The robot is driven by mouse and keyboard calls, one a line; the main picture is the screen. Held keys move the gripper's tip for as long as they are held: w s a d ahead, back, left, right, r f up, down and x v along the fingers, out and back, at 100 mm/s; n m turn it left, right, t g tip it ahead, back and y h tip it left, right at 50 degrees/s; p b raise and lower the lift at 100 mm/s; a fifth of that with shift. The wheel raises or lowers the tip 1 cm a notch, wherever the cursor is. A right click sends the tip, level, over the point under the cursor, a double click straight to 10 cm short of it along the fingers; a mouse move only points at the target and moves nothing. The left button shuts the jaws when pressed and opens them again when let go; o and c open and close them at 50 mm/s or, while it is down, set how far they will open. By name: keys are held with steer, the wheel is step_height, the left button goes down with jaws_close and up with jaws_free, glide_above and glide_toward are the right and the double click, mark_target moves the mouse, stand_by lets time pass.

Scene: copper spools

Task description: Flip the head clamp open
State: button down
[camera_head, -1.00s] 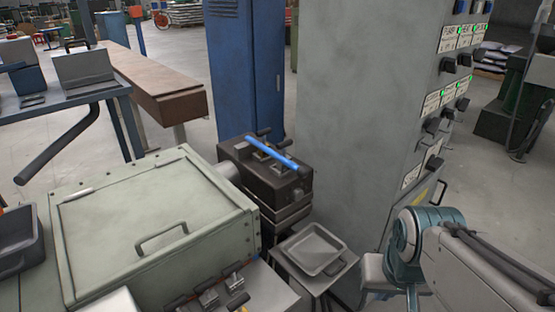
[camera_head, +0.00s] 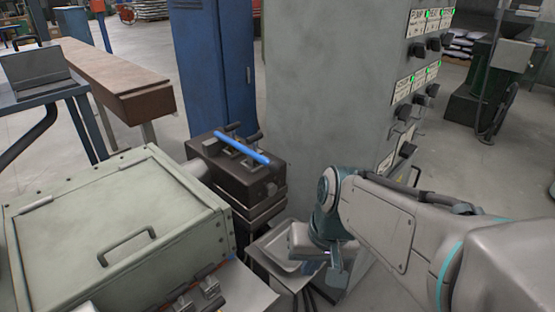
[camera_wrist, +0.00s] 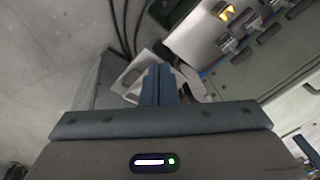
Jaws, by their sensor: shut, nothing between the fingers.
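The head clamp appears to be the dark block with a bright blue bar (camera_head: 242,148) across its top. The block (camera_head: 232,172) stands beside the pale green box, with black levers on top. The bar lies across the block, sloping down to the right. My gripper (camera_head: 333,268) is right of and nearer than the block, over the metal tray and apart from the block. In the wrist view my gripper (camera_wrist: 158,72) has its blue-grey fingers together, holding nothing. I cannot clearly make out the blue bar in the wrist view.
The pale green box (camera_head: 110,225) fills the lower left, with toggle latches (camera_head: 195,300) at its front. These seem to show in the wrist view (camera_wrist: 228,42). A metal tray (camera_head: 275,248) sits under my gripper. A tall grey cabinet (camera_head: 330,90) with switches stands behind my arm.

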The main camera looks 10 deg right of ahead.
steer(key=w+a+f+m+t+y+b, duration=0.1)
steer(key=w+f+m+y+b, duration=0.15)
steer(key=w+y, duration=0.4)
steer(key=w+a+f+m+t+y+b, duration=0.15)
steer(key=w+m+y+b, duration=0.25)
steer(key=w, duration=0.5)
steer(key=w+d+f+m+t+b, duration=0.1)
steer(key=w+d+m+t+b, duration=0.2)
steer(key=w+d+m+t, duration=0.3)
steer(key=w+d+t, duration=0.4)
steer(key=w+d, duration=0.2)
steer(key=d, duration=0.3)
steer(key=shift+w+d+f, duration=0.15)
steer(key=shift+w, duration=0.2)
steer(key=shift+t, duration=0.25)
steer(key=w+a+r+p, duration=0.1)
steer(key=w+a+r, duration=0.1)
steer(key=w+a, duration=0.4)
steer(key=a, duration=0.3)
steer(key=shift+a+r, duration=0.2)
steer(key=shift+a, duration=0.2)
